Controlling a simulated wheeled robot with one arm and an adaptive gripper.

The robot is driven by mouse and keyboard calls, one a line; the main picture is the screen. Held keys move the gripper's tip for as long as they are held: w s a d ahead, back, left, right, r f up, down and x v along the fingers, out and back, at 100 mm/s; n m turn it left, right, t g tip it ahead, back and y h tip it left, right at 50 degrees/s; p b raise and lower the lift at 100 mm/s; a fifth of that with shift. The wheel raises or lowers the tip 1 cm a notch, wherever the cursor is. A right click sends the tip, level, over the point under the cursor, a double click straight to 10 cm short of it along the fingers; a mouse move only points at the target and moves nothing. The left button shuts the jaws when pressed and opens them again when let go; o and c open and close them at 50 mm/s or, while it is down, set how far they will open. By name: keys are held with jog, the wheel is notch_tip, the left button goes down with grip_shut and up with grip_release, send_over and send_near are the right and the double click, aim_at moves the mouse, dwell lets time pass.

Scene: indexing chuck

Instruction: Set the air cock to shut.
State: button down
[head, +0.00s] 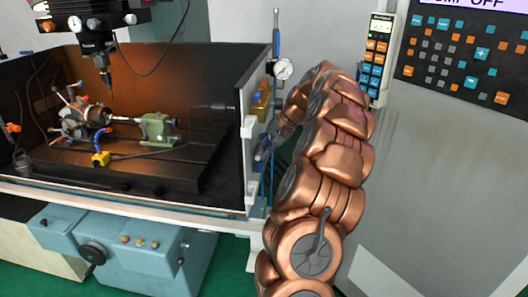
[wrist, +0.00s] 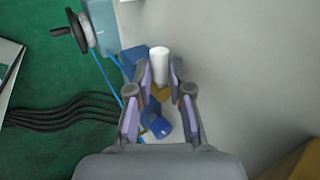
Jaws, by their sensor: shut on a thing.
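In the wrist view my gripper (wrist: 161,78) has its two fingers close together on either side of a white cylindrical piece (wrist: 160,63), which looks like the handle of the air cock. A brass-coloured part, partly hidden, shows below it between the fingers. A blue part (wrist: 160,127) lies nearer the palm, between the finger bases. In the head view my gripper is beside the right wall of the machine enclosure, mostly behind my copper-coloured arm. The cock's exact lever angle cannot be told.
A pressure gauge (head: 283,69) and blue hose run close to my arm. The enclosure (head: 242,125) holds the chuck (head: 85,118) and tailstock (head: 155,128). A handheld pendant (head: 376,52) and control panel (head: 465,60) are at right. A handwheel (wrist: 78,31) and black cables (wrist: 70,110) are left in the wrist view.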

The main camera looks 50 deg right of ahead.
dwell(0.4)
jog(key=c, duration=1.1)
grip_release()
jog(key=shift+r, duration=0.15)
jog(key=v, duration=0.7)
jog(key=shift+s+r, duration=0.2)
jog(key=shift+r, duration=0.1)
